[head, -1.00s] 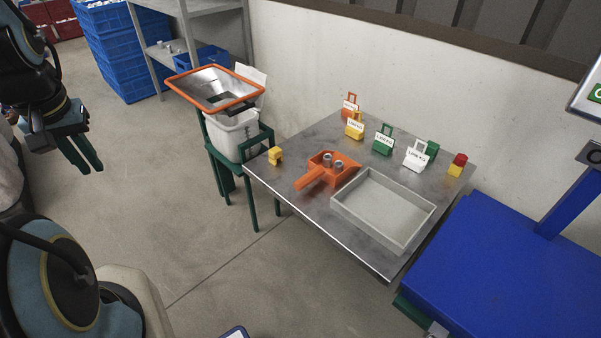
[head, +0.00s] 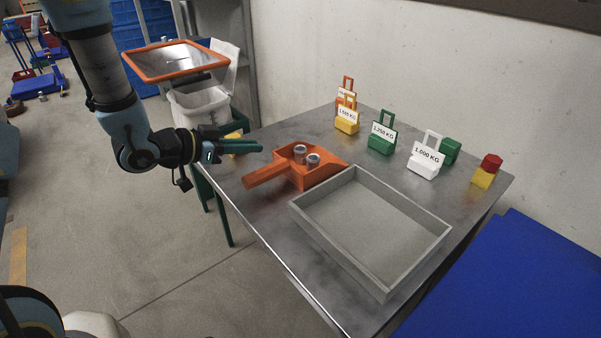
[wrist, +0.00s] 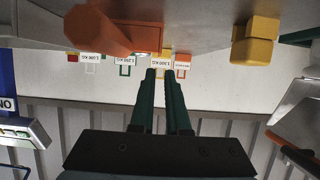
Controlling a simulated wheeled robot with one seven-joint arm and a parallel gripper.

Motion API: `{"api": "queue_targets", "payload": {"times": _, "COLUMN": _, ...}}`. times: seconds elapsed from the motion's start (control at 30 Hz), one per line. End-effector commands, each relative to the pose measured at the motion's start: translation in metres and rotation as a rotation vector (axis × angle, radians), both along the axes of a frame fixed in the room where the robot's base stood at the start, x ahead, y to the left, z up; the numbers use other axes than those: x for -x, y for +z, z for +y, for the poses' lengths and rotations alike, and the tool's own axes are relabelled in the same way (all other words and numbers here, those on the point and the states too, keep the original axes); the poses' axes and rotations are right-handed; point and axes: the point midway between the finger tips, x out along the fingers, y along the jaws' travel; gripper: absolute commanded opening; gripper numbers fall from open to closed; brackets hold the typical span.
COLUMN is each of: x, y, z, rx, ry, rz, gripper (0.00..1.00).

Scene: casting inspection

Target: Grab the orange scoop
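The orange scoop (head: 310,176) sits on the metal table with two small grey metal parts in its pan. Its handle (head: 265,175) points left toward the table's edge. My gripper (head: 259,147) is above the table's left side, behind and above the handle, apart from the scoop. In the wrist view, which looks upside down, the scoop's handle (wrist: 95,30) is large at the upper left. The two green fingers of my gripper (wrist: 161,75) show a gap with nothing between them.
A grey tray (head: 368,282) lies right of the scoop. A yellow block (wrist: 255,42) is near my gripper. Labelled weights (head: 382,138) stand along the back, with a red-and-yellow block (head: 485,172) at the right. An orange-rimmed hopper (head: 178,60) stands left of the table.

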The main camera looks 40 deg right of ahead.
Motion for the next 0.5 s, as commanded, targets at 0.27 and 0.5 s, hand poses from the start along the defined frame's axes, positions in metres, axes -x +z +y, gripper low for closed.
{"api": "queue_targets", "payload": {"times": 0.27, "x": 0.002, "y": -0.013, "z": -0.032, "rx": -0.001, "ry": 0.001, "rz": 0.0, "gripper": 0.14}}
{"api": "queue_targets", "payload": {"times": 0.5, "x": 0.005, "y": -0.024, "z": -0.055, "rx": -0.003, "ry": 0.0, "rz": 0.0, "gripper": 0.14}}
